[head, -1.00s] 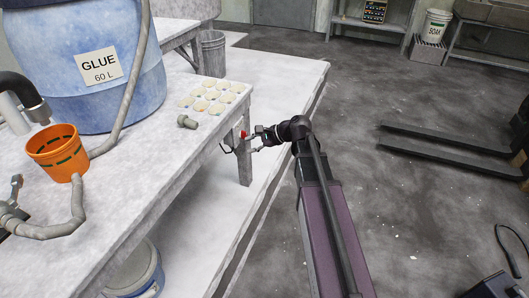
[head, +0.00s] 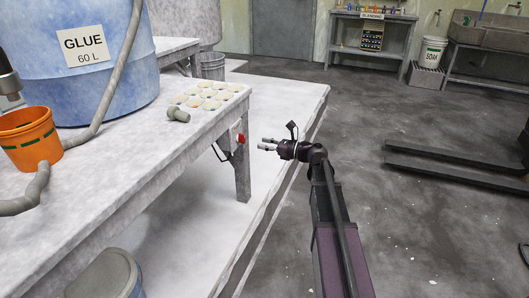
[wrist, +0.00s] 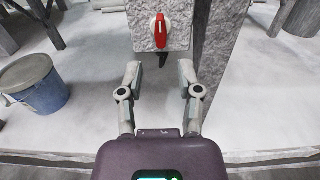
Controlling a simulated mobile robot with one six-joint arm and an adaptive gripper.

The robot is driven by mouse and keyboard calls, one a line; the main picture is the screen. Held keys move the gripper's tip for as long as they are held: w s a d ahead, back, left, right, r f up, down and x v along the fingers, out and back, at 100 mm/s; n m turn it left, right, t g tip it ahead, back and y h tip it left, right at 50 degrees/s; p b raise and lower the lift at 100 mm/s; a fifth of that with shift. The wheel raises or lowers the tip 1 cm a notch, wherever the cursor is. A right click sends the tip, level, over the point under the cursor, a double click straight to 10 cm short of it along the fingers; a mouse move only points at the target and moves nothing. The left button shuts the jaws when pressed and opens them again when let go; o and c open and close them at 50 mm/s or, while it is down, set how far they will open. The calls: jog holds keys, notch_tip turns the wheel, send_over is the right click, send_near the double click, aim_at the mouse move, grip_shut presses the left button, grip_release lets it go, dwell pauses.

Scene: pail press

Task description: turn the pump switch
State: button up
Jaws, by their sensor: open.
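The pump switch (head: 240,138) is a small red knob on the table leg at the bench's near right corner. In the wrist view the red knob (wrist: 160,31) sits on a white round plate on a grey box, its long handle close to upright. My gripper (head: 268,144) is open and empty, a short way right of the switch in the head view. In the wrist view the gripper (wrist: 160,74) points at the box, with the knob above and between the fingertips, and a gap between them.
The grey bench (head: 130,160) carries a blue glue drum (head: 85,80), an orange pail (head: 30,138), a hose and a tray of round pale pieces (head: 208,96). A lidded blue bucket (wrist: 34,84) stands below. Pallet forks (head: 455,165) lie right; the floor between is clear.

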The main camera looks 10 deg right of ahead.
aim_at(241, 138)
jog(key=shift+d, duration=0.1)
jog(key=shift+w, duration=0.1)
dwell(0.4)
jog(key=x, duration=0.7)
jog(key=shift+w+a, duration=0.2)
jog(key=shift+a, duration=0.15)
grip_shut()
